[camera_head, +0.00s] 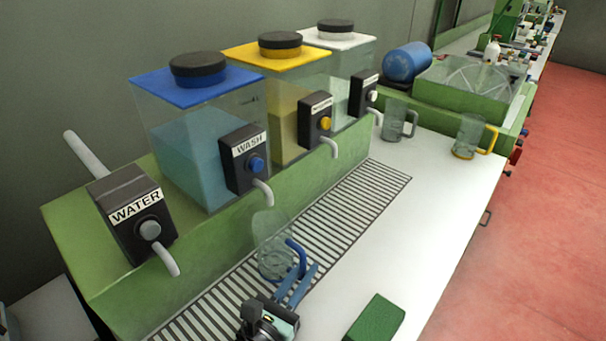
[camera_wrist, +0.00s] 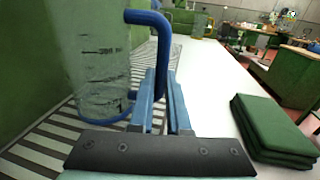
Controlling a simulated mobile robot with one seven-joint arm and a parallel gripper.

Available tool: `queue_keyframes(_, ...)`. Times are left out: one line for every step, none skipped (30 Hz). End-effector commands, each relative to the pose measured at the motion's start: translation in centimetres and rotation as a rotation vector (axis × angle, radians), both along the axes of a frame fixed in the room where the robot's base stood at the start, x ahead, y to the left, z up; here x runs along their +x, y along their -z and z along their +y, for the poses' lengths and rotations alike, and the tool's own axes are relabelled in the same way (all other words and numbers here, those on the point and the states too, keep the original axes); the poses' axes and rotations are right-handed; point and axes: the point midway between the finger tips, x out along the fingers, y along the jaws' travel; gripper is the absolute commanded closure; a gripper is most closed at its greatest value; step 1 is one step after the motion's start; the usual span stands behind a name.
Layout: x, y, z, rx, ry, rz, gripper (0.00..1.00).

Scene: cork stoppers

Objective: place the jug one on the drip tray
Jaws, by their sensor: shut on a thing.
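A clear jug with a blue handle (camera_head: 270,245) is upright over the slatted drip tray (camera_head: 352,210), below the wash tap. My gripper (camera_head: 303,274) has its blue fingers shut on the jug's handle. In the wrist view the jug (camera_wrist: 95,65) is at the left, its blue base rim above the dark and light slats (camera_wrist: 35,150). The fingers (camera_wrist: 160,95) meet the lower part of the blue handle. I cannot tell whether the base touches the tray.
Water, wash (camera_head: 245,160) and two further dispensers with spouts line the tray's back. A grey-handled jug (camera_head: 397,121) and yellow-handled jug (camera_head: 468,137) stand at the counter's far end. The white counter between is clear.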

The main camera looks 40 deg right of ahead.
Motion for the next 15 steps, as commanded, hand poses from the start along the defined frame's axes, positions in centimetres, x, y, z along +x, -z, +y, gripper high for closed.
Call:
queue_keyframes(0.02,-0.08,0.00,-0.001,0.000,-0.001,1.00)
queue_keyframes(0.02,-0.04,0.00,-0.001,0.000,0.000,1.00)
queue_keyframes(0.02,0.08,0.00,-0.001,0.000,0.000,1.00)
queue_keyframes(0.02,0.20,0.00,-0.001,0.000,0.000,1.00)
queue_keyframes(0.02,0.30,0.00,-0.001,0.000,0.000,1.00)
queue_keyframes(0.03,0.42,0.00,-0.001,-0.001,0.000,1.00)
queue_keyframes(0.03,0.51,0.00,-0.001,-0.001,0.000,1.00)
queue_keyframes(0.02,0.48,0.00,-0.001,-0.001,0.000,0.82)
queue_keyframes(0.02,0.44,0.00,-0.001,-0.001,0.000,0.74)
queue_keyframes(0.02,0.44,0.00,0.000,-0.001,0.000,0.69)
queue_keyframes(0.02,0.44,0.00,0.000,-0.001,0.000,0.64)
queue_keyframes(0.02,0.44,0.00,0.000,-0.001,0.000,0.56)
queue_keyframes(0.02,0.44,0.00,0.000,-0.001,0.000,0.55)
queue_keyframes(0.01,0.44,-0.01,0.000,-0.001,0.000,0.55)
queue_keyframes(0.01,0.44,-0.01,0.000,-0.001,0.000,0.55)
